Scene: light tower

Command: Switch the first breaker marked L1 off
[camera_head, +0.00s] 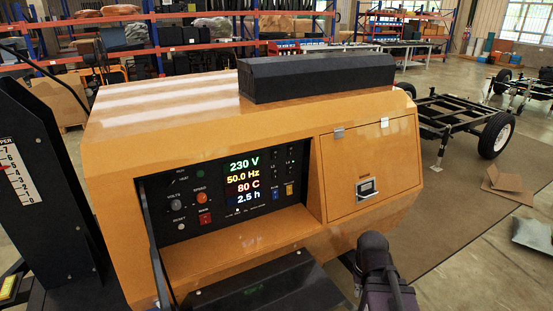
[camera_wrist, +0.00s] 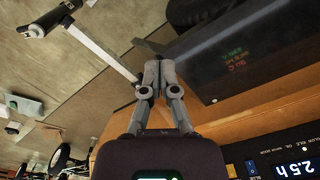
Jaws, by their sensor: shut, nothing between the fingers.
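The orange light tower cabinet (camera_head: 250,258) has a recessed black control panel (camera_head: 180,215). Its lit display (camera_head: 243,180) reads 230 V, 50.0 Hz, 80 C and 2.5 h. Small black breakers (camera_head: 276,167) sit in columns right of the display; their labels and lever positions are too small to read, so I cannot tell which is L1. In the wrist view, my gripper (camera_wrist: 154,78) is shut and empty, apart from the panel. Part of the display (camera_wrist: 294,169) shows at the lower right there. The breakers are not clearly visible in that view.
An open dark flap (camera_head: 255,285) lies below the panel recess; it also shows in the wrist view (camera_wrist: 240,50) with the display's reflection. A closed orange door (camera_head: 350,160) with a latch (camera_head: 367,188) is right of the panel. A wheeled chassis (camera_head: 455,120) stands behind. Flattened cardboard (camera_head: 508,186) lies on the floor.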

